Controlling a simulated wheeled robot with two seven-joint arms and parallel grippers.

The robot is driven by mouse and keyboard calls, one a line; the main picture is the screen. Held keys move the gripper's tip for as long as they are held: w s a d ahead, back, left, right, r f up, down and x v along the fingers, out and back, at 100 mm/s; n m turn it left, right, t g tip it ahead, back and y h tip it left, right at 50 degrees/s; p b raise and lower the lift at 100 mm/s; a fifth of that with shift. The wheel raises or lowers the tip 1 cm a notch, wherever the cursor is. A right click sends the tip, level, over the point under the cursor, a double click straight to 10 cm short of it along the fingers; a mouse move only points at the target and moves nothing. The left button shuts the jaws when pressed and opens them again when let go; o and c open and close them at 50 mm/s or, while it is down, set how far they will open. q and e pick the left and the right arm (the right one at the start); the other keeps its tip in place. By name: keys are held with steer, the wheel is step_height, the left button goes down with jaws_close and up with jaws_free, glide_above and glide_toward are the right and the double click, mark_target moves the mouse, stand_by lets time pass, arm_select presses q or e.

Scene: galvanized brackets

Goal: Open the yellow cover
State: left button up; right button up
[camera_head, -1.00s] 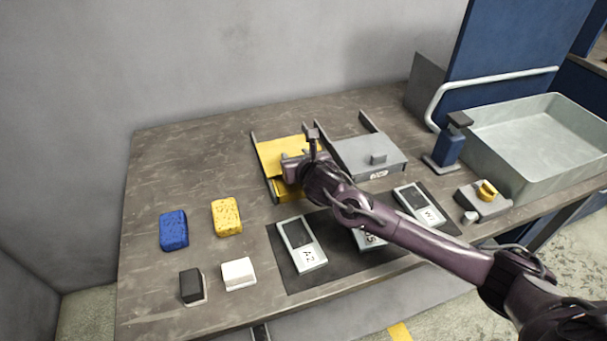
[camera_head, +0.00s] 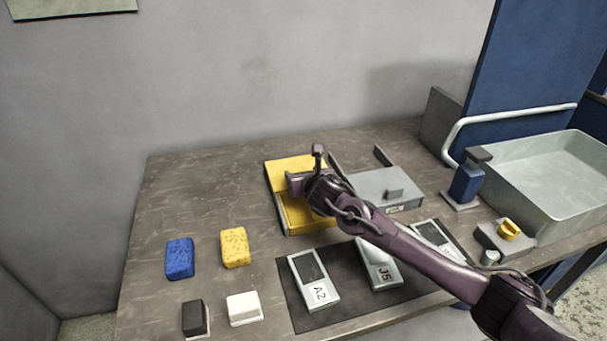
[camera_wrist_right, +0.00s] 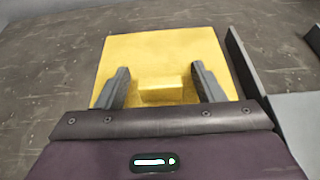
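The yellow cover (camera_head: 290,166) lies flat toward the back of its tray, between low grey side rails. In front of it, a yellow compartment (camera_head: 303,217) shows uncovered. My right gripper (camera_head: 296,183) is at the cover. In the right wrist view the cover (camera_wrist_right: 160,52) fills the middle, with a small yellow block handle (camera_wrist_right: 162,90) on it. The fingers of my right gripper (camera_wrist_right: 161,88) stand apart on either side of the handle, with a gap on both sides. My right forearm hides part of the tray. My left gripper is not in view.
A grey cover (camera_head: 375,190) with a small handle sits right beside the yellow one. A dark mat (camera_head: 290,275) with labelled devices lies in front. Sponges and small blocks lie left. A blue dispenser (camera_head: 466,185) and a grey bin (camera_head: 545,165) stand right.

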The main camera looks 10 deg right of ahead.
steer(key=shift+s, duration=0.1)
steer(key=v, duration=0.7)
steer(key=shift+s+r+b, duration=0.1)
steer(key=shift+s+b, duration=0.25)
steer(key=shift+b, duration=0.05)
